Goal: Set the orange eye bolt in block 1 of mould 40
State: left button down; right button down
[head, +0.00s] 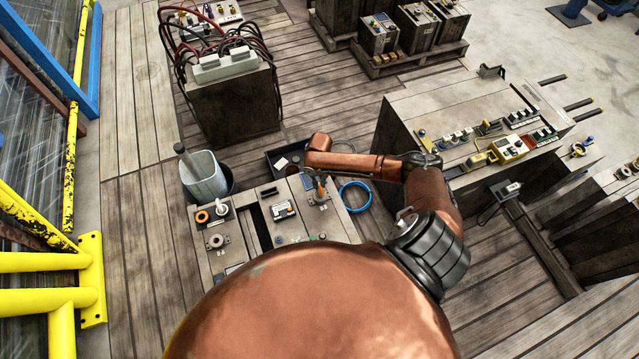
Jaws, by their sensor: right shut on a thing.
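My right gripper (317,181) hangs at the end of the copper-coloured arm, above the right back part of the low wooden-topped block (262,237) in front of me. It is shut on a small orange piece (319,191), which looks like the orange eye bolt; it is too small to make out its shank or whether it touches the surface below. An orange ring-shaped part (202,216) lies at the block's left back corner. I cannot read any mould or block number. My left gripper is not in view.
A larger block with connectors (476,117) stands right. A yellow rail (92,280) is at left. Plank floor between is clear.

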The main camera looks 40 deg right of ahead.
jog(key=shift+f, duration=0.4)
dwell(0.4)
jog(key=c, duration=1.9)
grip_release()
notch_tip(320, 180, up, 12)
